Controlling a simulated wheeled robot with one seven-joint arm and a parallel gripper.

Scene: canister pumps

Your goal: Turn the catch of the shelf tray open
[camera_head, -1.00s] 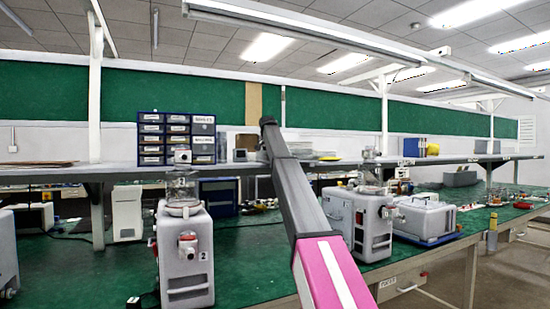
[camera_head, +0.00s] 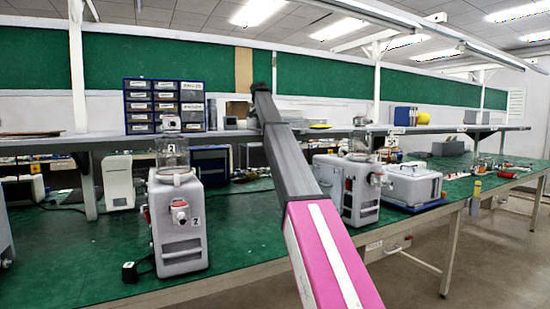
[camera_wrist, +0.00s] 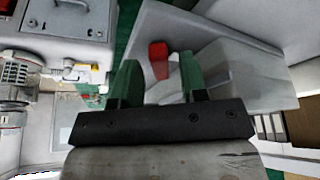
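In the wrist view a red catch (camera_wrist: 158,56) stands against a pale grey surface with angled walls, which looks like the shelf tray (camera_wrist: 225,65). My gripper (camera_wrist: 158,74) is open, with its two dark green fingers apart. The red catch shows in the gap between the fingers. I cannot tell how far beyond the fingertips it is, or whether they touch it. In the head view my arm reaches up towards the shelf, and my gripper is hidden. I cannot make out the red catch there.
The long grey shelf (camera_head: 440,130) runs above the green bench (camera_head: 110,250). A canister pump (camera_head: 178,222) stands left of my arm and another (camera_head: 347,188) stands right of it. A drawer cabinet (camera_head: 165,104) is on the shelf. A grey case (camera_head: 413,185) sits farther right.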

